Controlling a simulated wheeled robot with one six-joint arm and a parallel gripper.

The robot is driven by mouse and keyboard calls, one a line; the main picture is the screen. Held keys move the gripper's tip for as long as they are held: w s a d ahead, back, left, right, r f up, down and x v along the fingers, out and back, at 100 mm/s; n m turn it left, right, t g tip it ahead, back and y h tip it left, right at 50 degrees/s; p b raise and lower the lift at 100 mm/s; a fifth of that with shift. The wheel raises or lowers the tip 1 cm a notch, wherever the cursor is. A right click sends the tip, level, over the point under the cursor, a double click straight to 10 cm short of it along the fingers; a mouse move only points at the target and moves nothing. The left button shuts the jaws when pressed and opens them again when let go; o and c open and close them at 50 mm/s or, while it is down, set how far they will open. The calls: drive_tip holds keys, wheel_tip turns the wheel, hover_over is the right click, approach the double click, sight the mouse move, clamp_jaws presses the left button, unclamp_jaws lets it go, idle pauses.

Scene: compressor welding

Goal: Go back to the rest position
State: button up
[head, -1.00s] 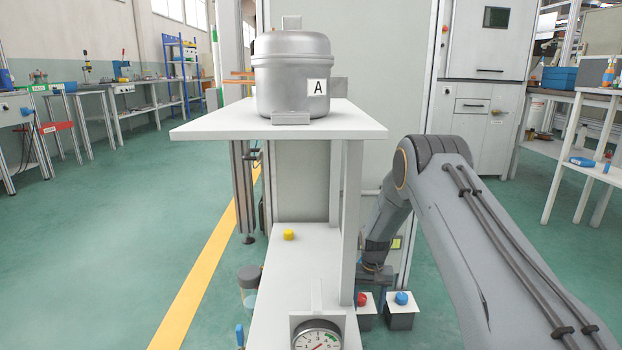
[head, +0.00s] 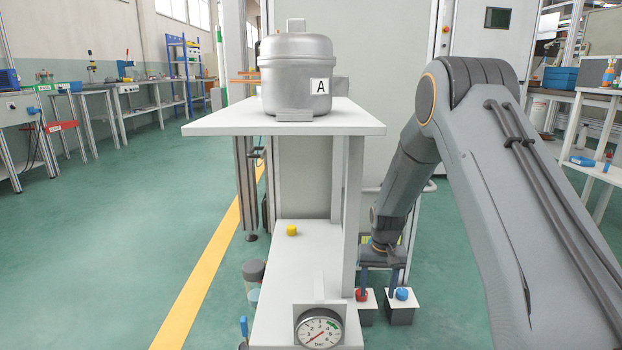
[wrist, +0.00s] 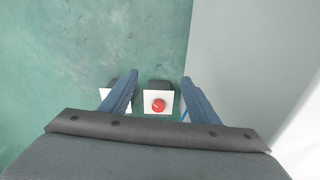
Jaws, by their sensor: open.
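My gripper (head: 381,283) is at the right of the white stand in the head view, pointing down above two button boxes. In the wrist view, the two blue fingers of my gripper (wrist: 158,92) are spread apart with nothing between them. A red button (wrist: 159,105) on a white-topped box shows below and between the fingers. The red button (head: 361,294) and a blue button (head: 402,293) also show in the head view, just below the fingers. The second box (wrist: 112,98) is partly hidden by the left finger in the wrist view.
A white stand (head: 230,125) carries a grey compressor (head: 290,75) labelled A. Its lower shelf (head: 275,275) holds a yellow button (head: 292,230) and a pressure gauge (head: 320,328). A large cabinet stands behind. The green floor at left is open.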

drive_tip(key=s+r+t, duration=0.1)
drive_tip(key=s+r, duration=0.5)
drive_tip(key=s, duration=0.3)
drive_tip(key=s+r+n, duration=0.1)
drive_tip(key=s+r, duration=0.5)
drive_tip(key=s, duration=0.4)
drive_tip(key=s+r+t, duration=0.1)
drive_tip(key=s+r, duration=0.4)
drive_tip(key=s, duration=0.4)
drive_tip(key=s+a+r+n+g+y, duration=0.1)
drive_tip(key=s+a+r+n, duration=0.3)
drive_tip(key=s+a, duration=0.55)
drive_tip(key=s+a+r+n+g+y, duration=0.1)
drive_tip(key=s+a+r+n+g, duration=0.15)
drive_tip(key=s+a+r, duration=0.65)
drive_tip(key=d+r+m+p, duration=0.2)
drive_tip(key=d+r+p, duration=0.4)
drive_tip(key=p, duration=0.6)
drive_tip(key=w+d+r+m+h+p, duration=0.1)
drive_tip(key=d+r+m+p, duration=0.1)
drive_tip(key=d+r+p, duration=0.4)
drive_tip(key=w+d+r+m+h+p, duration=0.1)
drive_tip(key=d+r+p, duration=0.5)
drive_tip(key=r+p, duration=0.6)
drive_tip(key=m+t+p, duration=0.1)
drive_tip(key=p, duration=0.7)
drive_tip(key=shift+r, duration=0.35)
